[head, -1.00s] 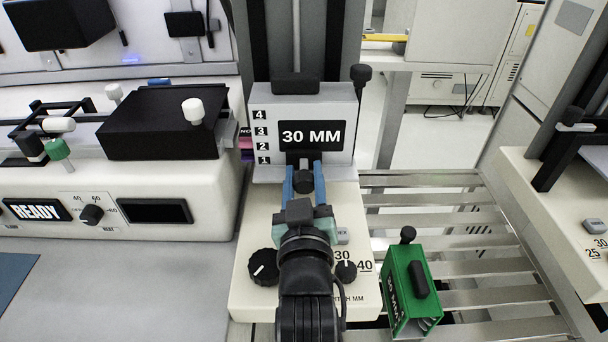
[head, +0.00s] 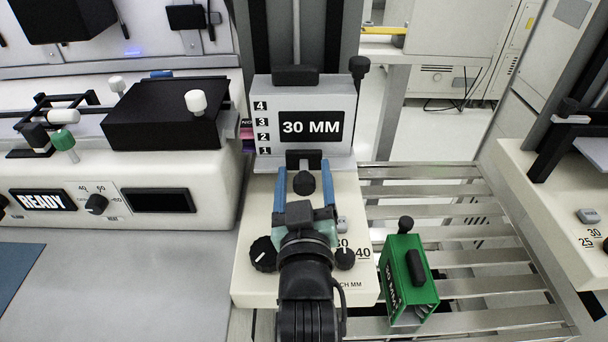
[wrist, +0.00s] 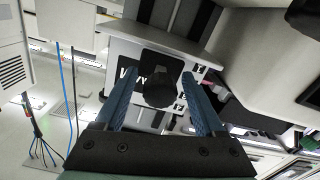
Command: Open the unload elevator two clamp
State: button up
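The elevator station carries a grey-white block marked 30 MM (head: 330,98), with slots numbered 1 to 4. A round black knob (head: 304,184) on a black plate (head: 304,157) sits low on its front; I take this as the clamp, but cannot tell whether it is open. My gripper (head: 304,173) is open, its two blue fingers on either side of the knob with gaps showing. In the wrist view the knob (wrist: 160,91) sits between the spread fingers, apparently touching neither. My gripper hides part of the cream base (head: 345,205).
A green 30 MM magazine (head: 408,275) stands on the slatted rack (head: 480,275) to the right. A black-knobbed post (head: 358,68) rises beside the block. A machine reading READY (head: 42,200) is at left, another cream station (head: 560,190) at right.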

jog(key=s, duration=1.3)
jog(key=shift+b, duration=0.45)
